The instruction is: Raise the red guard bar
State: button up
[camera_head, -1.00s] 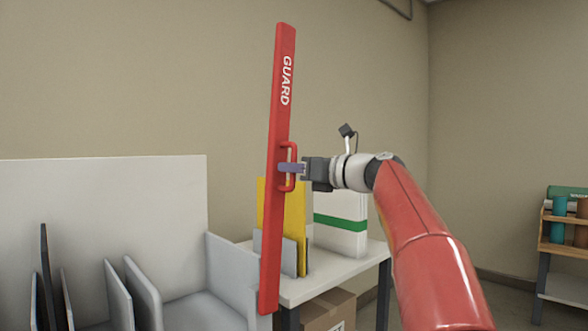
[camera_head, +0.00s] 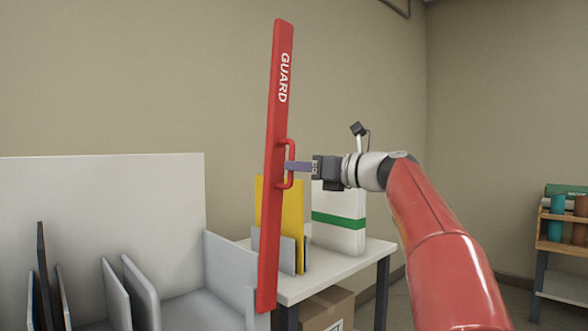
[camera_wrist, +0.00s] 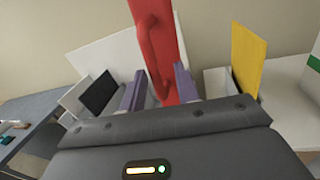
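The red guard bar (camera_head: 274,200), lettered GUARD, stands nearly upright, its top tilted slightly right, in the head view. Its red handle (camera_head: 291,165) projects from the right side at mid-height. My gripper (camera_head: 288,166) is at the handle's level with its purple fingertips right at the handle. In the wrist view my gripper (camera_wrist: 160,82) has its two fingers spread apart, with the bar (camera_wrist: 178,60) and handle (camera_wrist: 149,55) ahead between them. A gap shows beside the handle, and the fingers are not closed on it.
A grey-white machine with upright plates (camera_head: 232,275) stands at left. A white table (camera_head: 340,268) behind the bar carries a yellow board (camera_head: 292,212) and a white binder with a green band (camera_head: 340,217). A cardboard box (camera_head: 325,308) is below. A shelf (camera_head: 560,248) stands far right.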

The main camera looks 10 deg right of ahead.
jog(key=v, duration=0.5)
jog(key=shift+d, duration=0.1)
jog(key=s+a+f+n+g+h, duration=0.2)
jog(key=s+a+f+n+h, duration=0.15)
jog(key=s+f+n, duration=0.6)
jog(key=s+a+f+n+g+h, duration=0.35)
jog(key=s+f, duration=0.35)
jog(key=f, duration=0.5)
jog(key=s+d+f+n+h, duration=0.2)
jog(key=s+f+n+h, duration=0.1)
jog(key=s+f+n, duration=0.4)
jog(key=s+d+f+n+g+h, duration=0.1)
jog(key=s+d+f+n+h, duration=0.1)
jog(key=s+f+n, duration=0.6)
notch_tip(320, 180, down, 5)
jog(key=shift+s+d+r+h, duration=0.2)
jog(key=shift+s+d+h, duration=0.25)
jog(key=shift+s, duration=0.4)
jog(key=shift+a+g, duration=0.2)
jog(key=shift+g, duration=0.05)
